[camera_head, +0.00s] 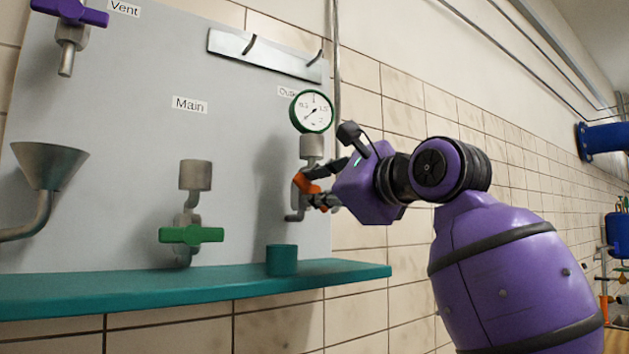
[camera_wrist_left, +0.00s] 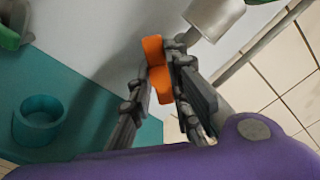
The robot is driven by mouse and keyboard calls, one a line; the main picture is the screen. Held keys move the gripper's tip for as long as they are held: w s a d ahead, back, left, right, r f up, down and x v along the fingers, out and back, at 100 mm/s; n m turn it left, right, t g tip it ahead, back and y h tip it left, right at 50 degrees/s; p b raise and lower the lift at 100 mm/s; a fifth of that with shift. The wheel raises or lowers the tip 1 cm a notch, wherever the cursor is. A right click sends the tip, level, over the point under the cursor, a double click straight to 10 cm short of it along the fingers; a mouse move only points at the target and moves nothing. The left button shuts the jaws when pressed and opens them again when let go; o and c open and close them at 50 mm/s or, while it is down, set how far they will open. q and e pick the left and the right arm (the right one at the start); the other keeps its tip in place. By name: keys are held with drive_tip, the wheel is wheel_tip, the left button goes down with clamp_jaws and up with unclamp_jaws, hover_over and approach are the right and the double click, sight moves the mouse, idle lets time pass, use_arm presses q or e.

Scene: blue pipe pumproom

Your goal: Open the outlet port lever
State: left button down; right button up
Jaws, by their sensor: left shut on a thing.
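The orange outlet lever (camera_head: 304,182) is on a grey metal valve under the round gauge, at the right of the panel. In the left wrist view the orange lever (camera_wrist_left: 156,65) lies between the two fingers. My left gripper (camera_head: 314,186) is shut on the lever, and its fingers hide part of it. The dark fingers of the left gripper (camera_wrist_left: 160,77) also show in the left wrist view. The outlet label (camera_head: 286,91) is partly hidden behind the gauge. My right gripper is in neither view.
A green-rimmed gauge (camera_head: 311,111) is just above my gripper. A teal shelf (camera_head: 180,290) runs below, with a teal cup (camera_head: 282,260) on it. A green lever (camera_head: 191,234), a funnel (camera_head: 48,165) and a purple lever (camera_head: 70,12) are further left.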

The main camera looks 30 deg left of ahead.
use_arm(q)
drive_tip(key=m, duration=0.4)
drive_tip(key=shift+r+m+p, duration=0.15)
drive_tip(key=shift+m+p, duration=0.15)
drive_tip(key=shift+p, duration=0.05)
drive_tip(key=m, duration=0.5)
drive_tip(key=shift+m, duration=0.3)
drive_tip(key=c, duration=1.6)
unclamp_jaws()
drive_tip(key=shift+a, duration=0.15)
drive_tip(key=shift+c, duration=0.2)
drive_tip(key=v, duration=1.2)
